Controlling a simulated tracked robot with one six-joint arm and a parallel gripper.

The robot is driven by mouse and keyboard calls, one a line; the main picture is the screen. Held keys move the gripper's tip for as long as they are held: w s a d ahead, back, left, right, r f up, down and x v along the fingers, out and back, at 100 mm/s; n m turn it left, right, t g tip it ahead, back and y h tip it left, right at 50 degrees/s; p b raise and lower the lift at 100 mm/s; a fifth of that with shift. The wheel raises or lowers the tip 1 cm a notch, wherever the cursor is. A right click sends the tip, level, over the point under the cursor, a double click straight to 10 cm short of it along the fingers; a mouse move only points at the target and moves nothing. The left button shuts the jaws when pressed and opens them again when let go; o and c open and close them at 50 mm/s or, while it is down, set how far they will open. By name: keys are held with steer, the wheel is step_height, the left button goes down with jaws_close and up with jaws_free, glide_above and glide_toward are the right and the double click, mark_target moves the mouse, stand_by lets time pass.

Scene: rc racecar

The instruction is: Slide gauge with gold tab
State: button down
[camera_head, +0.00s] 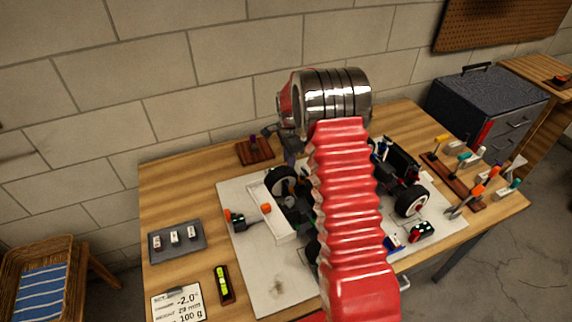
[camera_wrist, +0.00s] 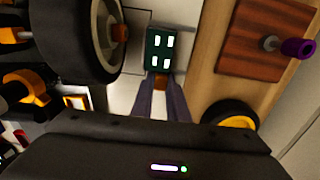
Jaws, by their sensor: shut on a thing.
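In the wrist view, my gripper (camera_wrist: 161,77) is shut on a small copper-gold tab (camera_wrist: 160,83) between its two fingertips. A dark green block with pale square marks (camera_wrist: 160,48) lies just past the fingertips and appears joined to the tab. A black tire (camera_wrist: 95,40) stands close to the left of it. In the head view, my arm hides the held tab and much of the car.
A brown board (camera_wrist: 255,40) with a purple-tipped tool lies right of the fingers. The head view shows a grey tray (camera_head: 177,241), a yellow-green level (camera_head: 223,284), a readout card (camera_head: 178,303) and a tool rack (camera_head: 455,180).

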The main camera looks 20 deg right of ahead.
steer(key=shift+s, duration=0.2)
steer(key=c, duration=1.7)
jaws_free()
steer(key=shift+r, duration=0.5)
step_height(320, 180, up, 13)
steer(key=shift+f, duration=0.15)
